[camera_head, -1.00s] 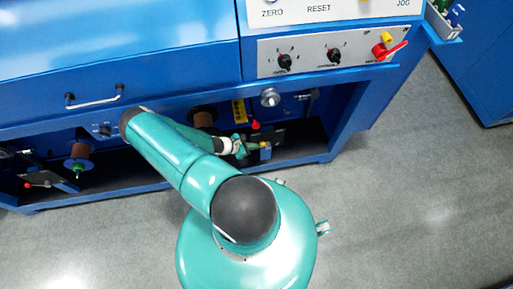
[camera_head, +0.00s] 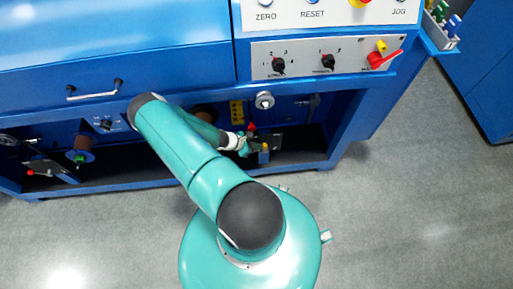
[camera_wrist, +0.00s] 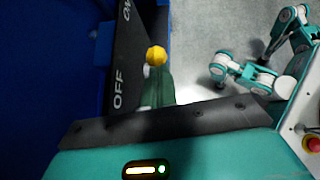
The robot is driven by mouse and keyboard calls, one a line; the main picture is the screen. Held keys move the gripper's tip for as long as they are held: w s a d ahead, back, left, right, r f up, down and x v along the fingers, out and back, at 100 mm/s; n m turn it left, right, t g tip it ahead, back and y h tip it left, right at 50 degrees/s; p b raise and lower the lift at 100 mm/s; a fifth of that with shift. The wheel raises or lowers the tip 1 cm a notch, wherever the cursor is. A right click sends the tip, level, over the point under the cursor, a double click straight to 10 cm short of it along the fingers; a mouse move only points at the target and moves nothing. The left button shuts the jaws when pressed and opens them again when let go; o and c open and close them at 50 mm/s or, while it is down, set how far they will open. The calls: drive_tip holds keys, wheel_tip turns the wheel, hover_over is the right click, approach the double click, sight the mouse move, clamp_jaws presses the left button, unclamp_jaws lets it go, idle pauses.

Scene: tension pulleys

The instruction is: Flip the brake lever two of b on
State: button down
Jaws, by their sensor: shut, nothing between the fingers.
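A black brake plate (camera_wrist: 122,85) marked ON and OFF stands on the left side of the wrist view. A lever with a yellow knob (camera_wrist: 157,56) is beside it, between the two marks and nearer OFF. In the head view this yellow knob (camera_head: 265,147) is low in the right-hand bay, with a red knob (camera_head: 251,127) behind it. My gripper (camera_wrist: 158,90) is shut and empty, its green fingers right by the yellow knob; I cannot tell if they touch. In the head view my gripper (camera_head: 246,149) is just left of the lever, partly hidden by my arm.
The blue cabinet frame (camera_head: 343,130) closes the bay on the right, with a shelf edge above. A second black plate with a red knob (camera_head: 31,172) and a copper spool (camera_head: 82,145) are at the left. The grey floor (camera_head: 420,190) in front is clear.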

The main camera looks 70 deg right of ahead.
sight(265, 146)
drive_tip(key=shift+s+d+r, duration=0.2)
drive_tip(key=shift+s+d, duration=0.05)
drive_tip(key=shift+s, duration=0.2)
drive_tip(key=shift+s+d+r, duration=0.15)
drive_tip(key=shift+s+d, duration=0.1)
drive_tip(key=shift+s, duration=0.15)
drive_tip(key=shift+s+d+r, duration=0.1)
drive_tip(key=shift+s+d, duration=0.2)
drive_tip(key=shift+s, duration=0.2)
drive_tip(key=shift+s+d+r, duration=0.1)
drive_tip(key=shift+s+d, duration=0.2)
drive_tip(key=shift+s, duration=0.2)
drive_tip(key=shift+w, duration=0.1)
drive_tip(key=v, duration=1.3)
drive_tip(key=shift+a+r, duration=0.2)
drive_tip(key=shift+w, duration=0.1)
